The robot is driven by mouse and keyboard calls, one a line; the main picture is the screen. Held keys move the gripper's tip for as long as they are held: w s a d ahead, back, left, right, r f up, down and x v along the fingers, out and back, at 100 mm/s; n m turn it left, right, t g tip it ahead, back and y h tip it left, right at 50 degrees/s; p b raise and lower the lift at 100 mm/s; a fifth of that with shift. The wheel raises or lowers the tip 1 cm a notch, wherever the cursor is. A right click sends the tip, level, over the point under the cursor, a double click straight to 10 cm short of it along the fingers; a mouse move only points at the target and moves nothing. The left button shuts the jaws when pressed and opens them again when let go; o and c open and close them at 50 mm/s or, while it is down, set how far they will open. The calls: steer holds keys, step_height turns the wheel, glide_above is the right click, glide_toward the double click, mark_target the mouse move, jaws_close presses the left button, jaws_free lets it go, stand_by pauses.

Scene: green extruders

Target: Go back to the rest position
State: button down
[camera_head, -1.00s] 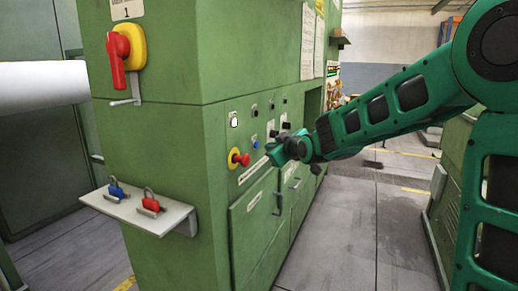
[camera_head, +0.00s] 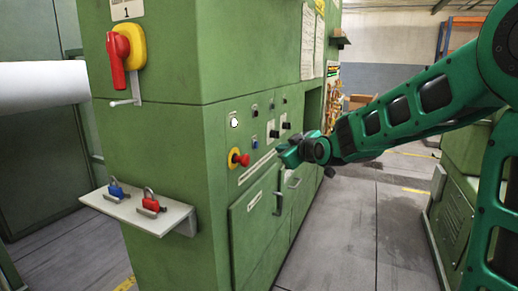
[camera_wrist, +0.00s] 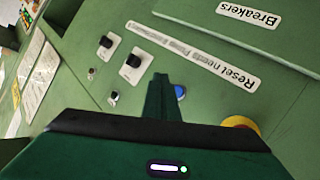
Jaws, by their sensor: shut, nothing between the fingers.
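My gripper (camera_head: 283,153) is at the end of my green arm, in front of the control panel on the green cabinet (camera_head: 160,160). In the wrist view my gripper (camera_wrist: 160,78) is shut and empty, its fingertips pointing toward the panel. A blue button (camera_wrist: 180,92) shows just beside the fingertips there, and the same blue button (camera_head: 255,142) is left of the gripper in the head view. I cannot tell from the wrist view how far the fingertips are from the panel.
A red and yellow emergency button (camera_head: 239,158) sticks out left of my gripper. A shelf (camera_head: 178,216) holds a blue padlock (camera_head: 116,188) and a red padlock (camera_head: 151,203). A red rotary switch (camera_head: 118,60) is above. The floor aisle (camera_head: 350,220) right of the cabinet is clear.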

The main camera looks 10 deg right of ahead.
steer(key=s+d+f+m+g+h, duration=0.25)
steer(key=s+d+f, duration=0.25)
steer(key=s+d, duration=0.4)
steer(key=s+d+f+m+g+h, duration=0.2)
steer(key=s+d+f+m+g, duration=0.3)
steer(key=s, duration=0.6)
steer(key=s+d+f+m+g+y, duration=0.1)
steer(key=s+f+m+g, duration=0.1)
steer(key=s, duration=1.2)
steer(key=s+d+f+m+g+y, duration=0.1)
steer(key=s+d+f+m+g, duration=0.1)
steer(key=s, duration=1.2)
steer(key=f+m+g, duration=0.1)
steer(key=m+g, duration=0.1)
steer(key=g, duration=0.1)
steer(key=shift+f, duration=0.35)
steer(key=shift+d+m, duration=0.1)
steer(key=shift+m, duration=0.15)
